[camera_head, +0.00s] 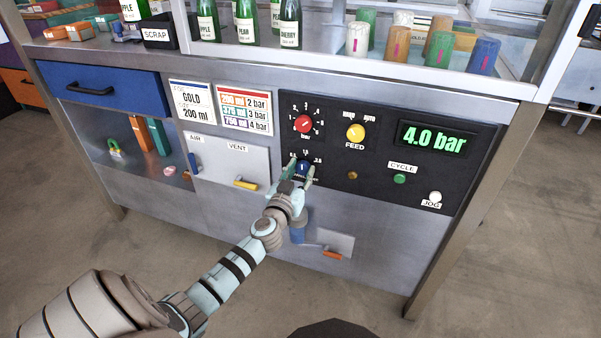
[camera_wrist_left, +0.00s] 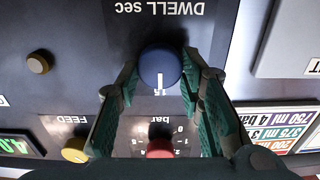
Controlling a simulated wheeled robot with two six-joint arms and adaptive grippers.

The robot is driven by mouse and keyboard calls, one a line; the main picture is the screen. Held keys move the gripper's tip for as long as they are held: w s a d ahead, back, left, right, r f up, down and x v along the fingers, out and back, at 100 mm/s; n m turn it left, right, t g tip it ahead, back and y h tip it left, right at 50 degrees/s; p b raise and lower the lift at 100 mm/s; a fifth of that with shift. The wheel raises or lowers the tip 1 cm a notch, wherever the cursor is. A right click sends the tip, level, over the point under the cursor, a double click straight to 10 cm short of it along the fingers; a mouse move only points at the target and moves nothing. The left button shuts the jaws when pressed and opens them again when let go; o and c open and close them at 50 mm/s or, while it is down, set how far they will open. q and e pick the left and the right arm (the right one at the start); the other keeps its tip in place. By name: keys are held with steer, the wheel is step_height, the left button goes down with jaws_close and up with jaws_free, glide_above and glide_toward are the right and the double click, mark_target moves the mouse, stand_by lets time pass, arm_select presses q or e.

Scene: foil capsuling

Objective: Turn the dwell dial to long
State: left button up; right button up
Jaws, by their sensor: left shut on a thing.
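The dwell dial (camera_head: 303,167) is a blue knob low on the black control panel, under the red bar dial. In the left wrist view the dwell dial (camera_wrist_left: 160,66) sits between my fingers, below the upside-down "DWELL sec" label. Its white pointer line is at the middle mark, which looks like 1.5. My left gripper (camera_head: 297,177) is shut on the dial, one finger on each side; it also shows in the left wrist view (camera_wrist_left: 158,82). The fingers hide part of the dial's scale in the head view. My right gripper is not in view.
The red bar dial (camera_head: 303,124) and yellow feed knob (camera_head: 355,132) are close above. A display (camera_head: 432,139) reads 4.0 bar. A green cycle button (camera_head: 399,179) and white jog button (camera_head: 435,197) are to the right.

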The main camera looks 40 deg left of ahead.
arm_select(q)
steer(key=shift+m, duration=1)
steer(key=shift+d+m, duration=0.1)
steer(key=shift+m, duration=0.6)
steer(key=shift+m+b, duration=0.3)
steer(key=shift+m, duration=0.6)
steer(key=m, duration=0.5)
steer(key=shift+w+d, duration=0.1)
steer(key=shift+m, duration=0.9)
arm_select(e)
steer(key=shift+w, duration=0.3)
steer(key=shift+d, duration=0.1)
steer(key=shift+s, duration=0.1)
